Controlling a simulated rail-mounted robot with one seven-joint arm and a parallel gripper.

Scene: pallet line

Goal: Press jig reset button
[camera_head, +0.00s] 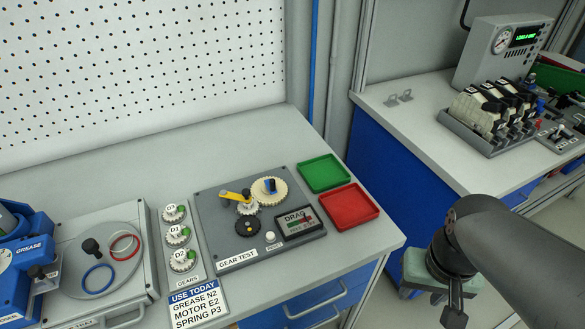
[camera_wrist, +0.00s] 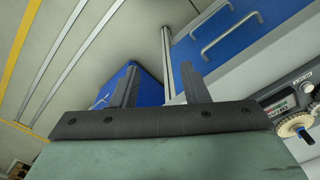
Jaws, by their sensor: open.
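The gear test jig (camera_head: 240,262) is a grey plate on the bench, with a large cream gear, a smaller white gear, a black gear and a yellow arm. A small round white button (camera_head: 270,237) sits near its front edge, left of the DRAG gauge (camera_head: 298,222). My gripper (camera_head: 454,312) is off to the right of the bench, well apart from the jig. In the wrist view my gripper (camera_wrist: 160,85) is open, with nothing between its fingers. Part of the jig (camera_wrist: 283,105) shows at that view's right edge.
A green tray (camera_head: 324,173) and a red tray (camera_head: 348,206) lie right of the jig. A strip of labelled gears (camera_head: 178,238) and a USE TODAY card (camera_head: 196,303) are left of it. A second bench (camera_head: 425,130) with a gauge box (camera_head: 505,48) stands at the right.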

